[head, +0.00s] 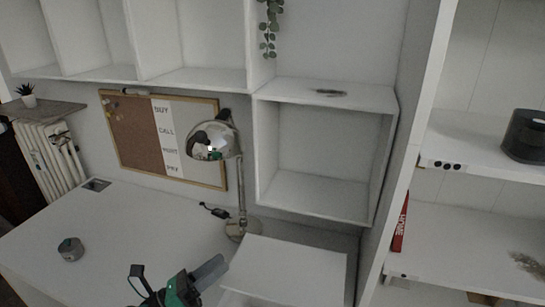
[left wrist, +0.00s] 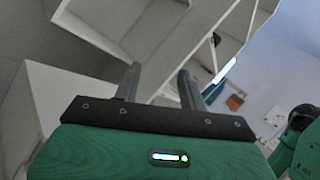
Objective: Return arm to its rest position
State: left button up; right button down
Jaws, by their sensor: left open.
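My left gripper (head: 176,286) is at the bottom of the head view, green and black, in front of the white desk (head: 115,220). In the left wrist view its two dark fingers (left wrist: 158,88) stand apart with nothing between them. No object is held. My right gripper is in neither view.
A chrome lamp (head: 240,200) stands on the desk, beside a white box-like unit (head: 290,262). A small round grey object (head: 70,249) lies on the desk at left. White open shelves (head: 320,195) are above, and a shelf unit (head: 470,240) stands at right. The desk's left part is mostly clear.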

pick_arm(q)
jog(key=w+a+r+n+t+y, duration=0.1)
jog(key=a+n+t+y, duration=0.6)
jog(key=n, duration=0.7)
jog(key=s+a+f+n+g+y, duration=0.2)
jog(key=a+f+n+y, duration=0.2)
jog(key=f+n+y, duration=0.4)
jog(key=s+a+f+n+g+y, duration=0.3)
jog(key=a+f+n+y, duration=0.15)
jog(key=n, duration=0.55)
jog(key=s+d+f+n+g+h, duration=0.1)
jog(key=s+d+f+n+g, duration=0.1)
jog(key=s+f+g, duration=0.3)
jog(key=s+d+f+n+g, duration=0.1)
jog(key=s+n+g, duration=0.1)
jog(key=s, duration=0.5)
jog(key=s+d+f+n+g+h, duration=0.1)
jog(key=s+d+f+n+g, duration=0.1)
jog(key=s+f+g, duration=0.3)
notch_tip(320, 180, down, 30)
jog(key=s+f, duration=0.1)
jog(key=s, duration=0.1)
jog(key=s+a+f, duration=0.1)
jog(key=s+f, duration=0.8)
jog(key=s+a+f+g, duration=0.1)
jog(key=s+a+f, duration=0.1)
jog(key=s+f, duration=0.7)
jog(key=shift+s+a+f, duration=0.15)
jog(key=shift+s+a, duration=0.1)
jog(key=shift+s, duration=0.15)
